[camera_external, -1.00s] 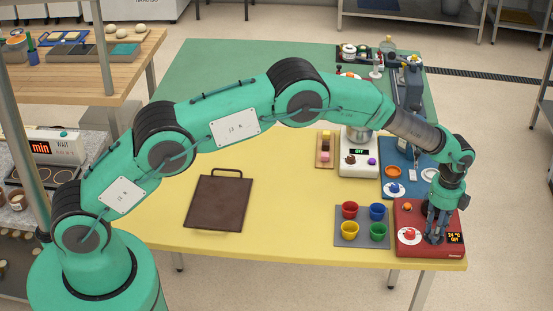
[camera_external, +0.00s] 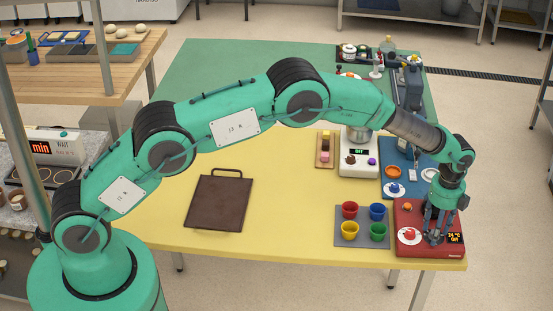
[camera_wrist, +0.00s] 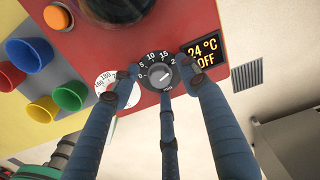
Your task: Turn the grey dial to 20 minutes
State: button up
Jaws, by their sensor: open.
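The grey dial (camera_wrist: 161,75) sits on a black round scale with white numbers on the red unit (camera_external: 404,250). The numbers 0, 5, 10 and 15 show, and a finger partly covers the 20. The dial has a light pointer line, but its exact reading is too small to tell. My gripper (camera_wrist: 160,86) is open, with its blue fingers spread around the dial. Whether a fingertip touches it cannot be told.
A display (camera_wrist: 204,54) reading 24 °C and OFF is right of the dial. A white temperature dial (camera_external: 409,236) with a red knob and an orange button (camera_external: 407,207) are to its left. Several coloured cups stand on a grey mat (camera_external: 342,241) further left.

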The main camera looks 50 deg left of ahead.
jog(key=shift+r, duration=0.1)
notch_tip(320, 180, up, 12)
dwell(0.6)
dwell(0.4)
